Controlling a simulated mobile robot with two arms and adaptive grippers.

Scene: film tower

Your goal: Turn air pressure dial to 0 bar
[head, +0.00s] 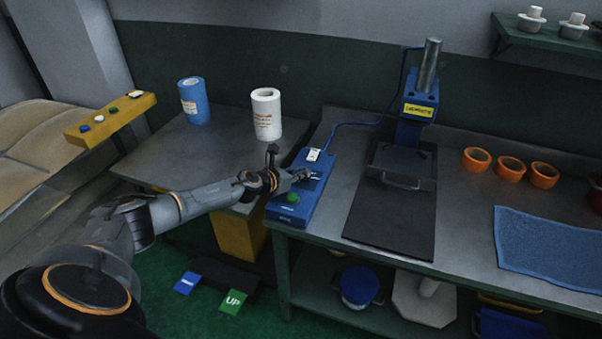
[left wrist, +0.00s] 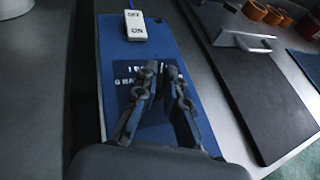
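The blue control box (head: 312,187) stands at the left edge of the workbench, with a white switch (head: 313,155) at its far end and a green button near its front. The dial cannot be made out; fingers cover the panel's middle. My right gripper is not in view.
A black-based press (head: 392,214) with a blue column stands right of the box. Orange tape rolls (head: 510,168) and a blue cloth (head: 547,240) lie further right. Blue (head: 194,101) and white (head: 266,114) rolls stand on the left table. UP pedal (head: 233,301) is on the floor.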

